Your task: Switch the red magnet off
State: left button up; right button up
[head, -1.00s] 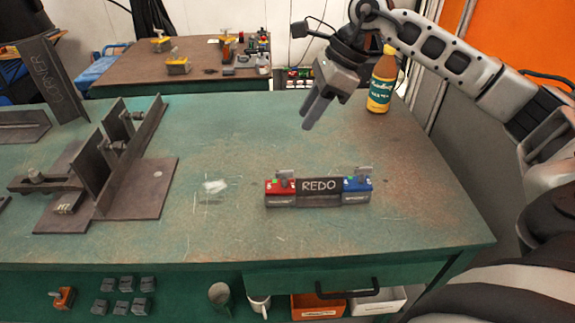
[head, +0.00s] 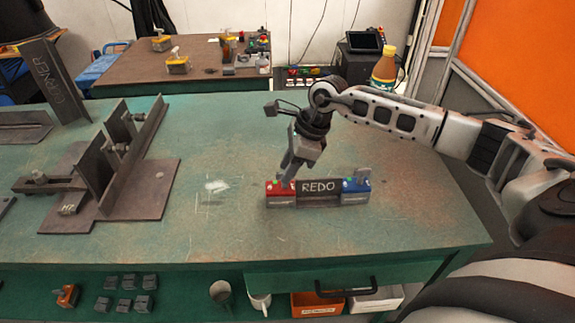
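The red magnet (head: 281,195) stands on the green table, at the left end of a dark plate marked REDO (head: 319,187). The blue magnet (head: 355,191) is at the plate's right end. My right gripper (head: 285,181) points down at the top of the red magnet, its fingertips at or just above the switch there. The fingers cover most of that switch, so its position is hidden. I cannot tell whether the fingers touch it or how far apart they are. My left gripper is not in view.
A welded steel fixture (head: 150,180) stands on the left of the table (head: 240,130). A bottle (head: 384,68) stands behind my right arm. A brown table (head: 130,68) with tools is at the back. The tabletop right of the blue magnet is clear.

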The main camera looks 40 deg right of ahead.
jog(key=shift+a+f, duration=0.1)
jog(key=shift+f, duration=0.25)
grip_shut()
